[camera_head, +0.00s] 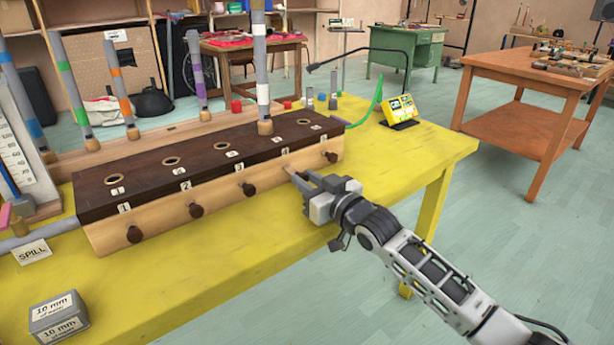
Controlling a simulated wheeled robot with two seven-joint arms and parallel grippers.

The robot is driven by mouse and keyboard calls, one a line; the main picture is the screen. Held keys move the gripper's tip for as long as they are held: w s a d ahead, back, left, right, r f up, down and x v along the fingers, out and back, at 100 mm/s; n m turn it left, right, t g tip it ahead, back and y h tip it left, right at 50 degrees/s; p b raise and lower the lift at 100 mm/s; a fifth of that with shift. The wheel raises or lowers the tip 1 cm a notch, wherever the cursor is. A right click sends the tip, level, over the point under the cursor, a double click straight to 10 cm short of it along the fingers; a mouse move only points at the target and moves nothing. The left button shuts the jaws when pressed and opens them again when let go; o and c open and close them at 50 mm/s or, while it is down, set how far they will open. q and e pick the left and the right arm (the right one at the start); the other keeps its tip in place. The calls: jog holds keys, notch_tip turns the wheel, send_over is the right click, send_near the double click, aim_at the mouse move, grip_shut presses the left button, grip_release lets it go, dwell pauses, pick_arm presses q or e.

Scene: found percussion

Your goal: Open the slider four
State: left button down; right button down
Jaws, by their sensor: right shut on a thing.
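A long wooden box with a dark top (150,178) stands on the yellow table, with a row of dark round knobs along its front. Number labels run along the front's upper edge. The knobs of slider one (134,234), slider two (196,210), slider three (249,190) and slider five (332,157) are in plain view. My right gripper (298,178) is at the box front between knobs three and five, shut on the knob of slider four. Its fingers hide that knob, and I cannot tell how far the slider is out. My left gripper is out of view.
The yellow table (250,260) is bare in front of the box. A grey 10 mm block (59,318) and a SPILL card (32,252) lie at the left. Banded tubes (262,70) stand above and behind the box. A yellow device (400,110) sits at the back right.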

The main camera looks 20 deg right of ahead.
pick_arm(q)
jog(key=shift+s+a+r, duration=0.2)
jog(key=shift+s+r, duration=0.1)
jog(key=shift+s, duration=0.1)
pick_arm(e)
jog(key=c, duration=1.2)
grip_release()
jog(key=shift+c, duration=0.2)
jog(key=shift+s, duration=0.1)
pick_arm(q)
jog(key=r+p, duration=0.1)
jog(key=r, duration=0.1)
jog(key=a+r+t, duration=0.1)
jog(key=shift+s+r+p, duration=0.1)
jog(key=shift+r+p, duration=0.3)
pick_arm(e)
jog(key=v, duration=1.6)
